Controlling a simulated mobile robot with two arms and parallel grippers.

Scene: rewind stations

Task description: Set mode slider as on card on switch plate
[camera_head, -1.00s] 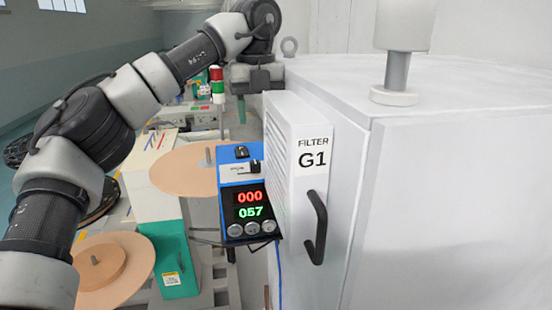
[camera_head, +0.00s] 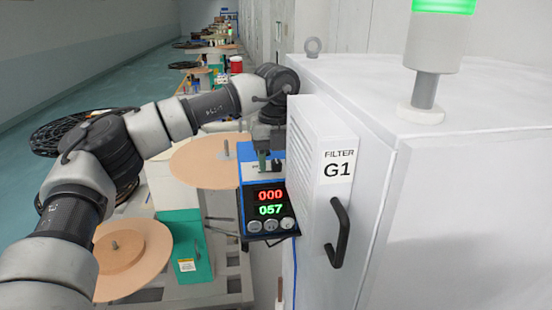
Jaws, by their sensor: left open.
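The blue control box (camera_head: 243,172) stands beside the white filter cabinet. Its front shows a red 000 and a green 057 display (camera_head: 270,202), with several round grey knobs below. My left arm reaches over from the left, and my left gripper (camera_head: 265,165) points down at the upper face of the box. It is open, with its fingers at or just above the switch area; I cannot tell whether they touch. The gripper hides most of that face, so the mode slider and its position cannot be made out. No card is readable. My right gripper is not in view.
The white cabinet (camera_head: 440,190) with a FILTER G1 label and black handle (camera_head: 339,232) fills the right, close beside the box. A beacon (camera_head: 432,55) lit green stands on it. Tan discs (camera_head: 205,160) and a green block (camera_head: 180,250) lie left and below.

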